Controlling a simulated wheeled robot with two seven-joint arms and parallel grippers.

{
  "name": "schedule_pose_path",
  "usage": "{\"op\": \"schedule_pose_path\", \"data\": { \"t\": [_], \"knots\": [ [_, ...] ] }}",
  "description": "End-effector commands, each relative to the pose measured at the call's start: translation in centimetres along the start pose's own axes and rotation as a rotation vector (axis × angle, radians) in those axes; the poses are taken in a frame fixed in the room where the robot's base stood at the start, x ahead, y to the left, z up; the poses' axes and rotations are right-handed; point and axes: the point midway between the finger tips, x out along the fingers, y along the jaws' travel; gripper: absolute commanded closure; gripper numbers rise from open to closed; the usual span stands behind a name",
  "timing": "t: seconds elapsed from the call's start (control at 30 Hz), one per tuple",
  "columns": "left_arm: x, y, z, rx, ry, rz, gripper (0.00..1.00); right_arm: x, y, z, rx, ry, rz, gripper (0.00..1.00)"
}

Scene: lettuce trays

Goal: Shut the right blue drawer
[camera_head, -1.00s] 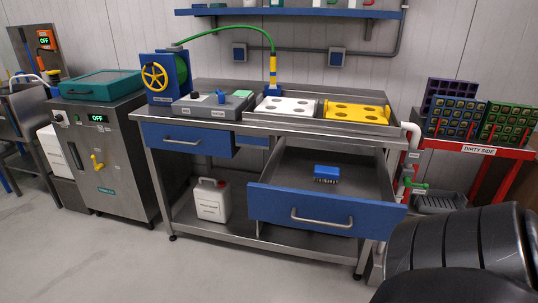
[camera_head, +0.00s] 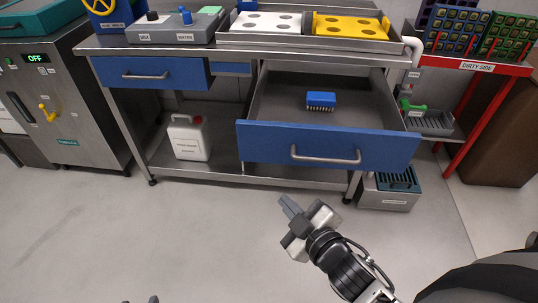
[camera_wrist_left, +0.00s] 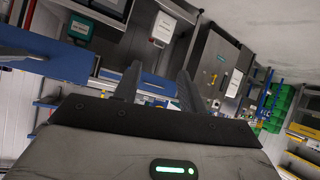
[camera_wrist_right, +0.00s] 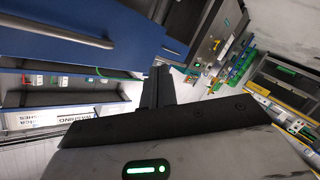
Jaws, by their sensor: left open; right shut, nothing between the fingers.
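The right blue drawer (camera_head: 270,142) is pulled well out of the steel table, with its silver bar handle (camera_head: 325,158) facing me. A blue brush (camera_head: 320,101) with bristles lies inside it. My right gripper (camera_head: 288,203) is shut and empty, in front of and below the drawer front, apart from it. In the right wrist view the shut fingers (camera_wrist_right: 157,86) show beside a large blue front with a bar handle (camera_wrist_right: 60,32). My left gripper (camera_wrist_left: 158,80) is open and empty in its wrist view; only small tips show at the head view's bottom edge.
The left blue drawer (camera_head: 150,73) is in the table. A white canister (camera_head: 189,140) stands on the lower shelf. A grey bin (camera_head: 388,197) sits on the floor right of the table. A red rack (camera_head: 480,66) stands at the right. The floor in front is clear.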

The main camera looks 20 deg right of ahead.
Motion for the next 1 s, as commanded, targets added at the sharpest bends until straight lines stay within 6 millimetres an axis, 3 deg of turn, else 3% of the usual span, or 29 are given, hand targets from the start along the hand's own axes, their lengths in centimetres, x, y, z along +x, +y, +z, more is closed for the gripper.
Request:
{"op": "schedule_pose_path", "data": {
  "t": [0.03,0.2,0.33,0.57,1.0],
  "knots": [
    [0.6,0.0,1.0,-0.003,0.006,0.003,0.59,1.1,0.6,0.5,-0.156,0.056,0.052,1.0],
    [0.8,0.1,1.5,-0.009,0.025,0.011,0.59,2.8,1.7,0.1,-0.626,0.189,0.136,1.0],
    [0.8,0.2,1.2,-0.011,0.043,0.014,0.59,3.4,1.4,0.1,-0.843,0.24,0.141,1.0],
    [0.4,0.3,0.5,-0.013,0.051,0.017,0.59,5.0,1.4,-0.5,-0.934,0.26,0.137,1.0],
    [0.3,0.3,0.8,-0.018,0.028,0.016,0.59,13.7,1.4,-3.0,-0.929,0.259,0.139,1.0]
  ]
}}
